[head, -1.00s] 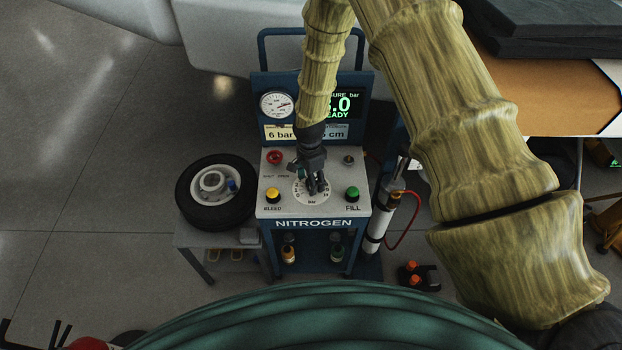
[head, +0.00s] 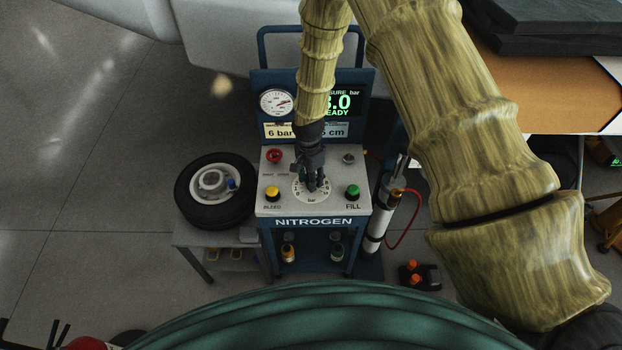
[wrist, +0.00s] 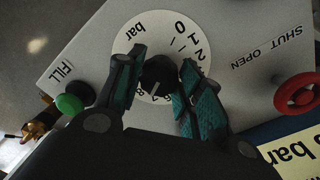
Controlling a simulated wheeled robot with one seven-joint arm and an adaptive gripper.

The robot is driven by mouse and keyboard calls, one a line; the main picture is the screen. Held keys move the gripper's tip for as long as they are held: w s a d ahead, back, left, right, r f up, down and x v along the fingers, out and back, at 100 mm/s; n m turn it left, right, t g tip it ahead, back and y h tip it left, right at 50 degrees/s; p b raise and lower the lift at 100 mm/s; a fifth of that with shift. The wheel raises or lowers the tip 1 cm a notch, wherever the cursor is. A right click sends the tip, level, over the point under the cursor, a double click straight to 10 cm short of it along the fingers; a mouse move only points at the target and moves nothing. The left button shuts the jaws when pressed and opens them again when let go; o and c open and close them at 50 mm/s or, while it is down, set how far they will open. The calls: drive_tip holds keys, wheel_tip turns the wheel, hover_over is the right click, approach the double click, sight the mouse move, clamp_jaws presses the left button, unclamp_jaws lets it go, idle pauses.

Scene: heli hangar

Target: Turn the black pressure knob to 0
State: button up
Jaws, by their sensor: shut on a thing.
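The black pressure knob (wrist: 158,74) sits at the centre of a white round dial (wrist: 147,22) on the nitrogen cart's panel. The dial's 0 is at the upper right of the knob in the wrist view. A small pale mark on the knob faces the lower side of the dial, away from the 0; the exact number there is hard to read. My gripper (wrist: 160,68) has one finger on each side of the knob and is shut on it. In the head view my gripper (head: 312,187) points down over the dial and mostly hides the knob.
The panel also has a yellow BLEED button (head: 272,193), a green FILL button (head: 352,192) and a red valve knob (head: 274,156) close by. A gauge (head: 277,103) and a green READY display (head: 346,102) stand behind. A wheel (head: 214,190) lies left.

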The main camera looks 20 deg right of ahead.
drive_tip(key=n+b, duration=0.1)
drive_tip(key=n, duration=0.3)
drive_tip(key=shift+f, duration=0.1)
drive_tip(key=n+b, duration=0.1)
drive_tip(key=n, duration=0.4)
drive_tip(key=shift+b, duration=0.3)
drive_tip(key=n, duration=0.4)
drive_tip(key=shift+s+n+t+b, duration=0.1)
drive_tip(key=shift+n+t+b, duration=0.2)
drive_tip(key=n, duration=0.4)
drive_tip(key=shift+d, duration=0.1)
drive_tip(key=n, duration=0.9)
drive_tip(key=shift+d+n+t, duration=0.1)
drive_tip(key=shift+n+t, duration=0.2)
drive_tip(key=n+p, duration=0.1)
drive_tip(key=n, duration=0.3)
drive_tip(key=shift+r+p, duration=0.2)
drive_tip(key=shift+p, duration=0.1)
drive_tip(key=shift+n+p, duration=0.75)
drive_tip(key=shift+n, duration=1.65)
drive_tip(key=shift+d+f, duration=0.1)
